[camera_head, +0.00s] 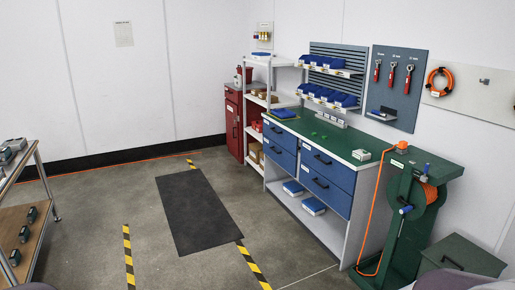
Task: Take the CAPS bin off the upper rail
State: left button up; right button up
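The upper rail (345,73) is a pale shelf strip on a grey-blue louvred panel above the workbench. Several small blue bins (320,61) with white front labels sit side by side on it. The labels are too small to read, so I cannot tell which bin is CAPS. A lower rail below it carries several larger blue bins (325,95). Neither of my grippers is in view.
The workbench (345,138) has a green top, blue drawers and a low shelf with blue boxes. A green hose-reel stand (410,210) is at its right end. A white shelf rack stands left of it. Open floor with a dark mat (195,210) lies in front.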

aim_at(309, 59)
jog(key=i, duration=3.25)
jog(key=i+j+z, duration=0.2)
jog(key=i+z, duration=0.2)
jog(key=i, duration=0.35)
jog(key=i+j+z, duration=0.45)
jog(key=i, duration=0.3)
jog(key=i+j+z, duration=0.4)
jog(key=i+j, duration=0.2)
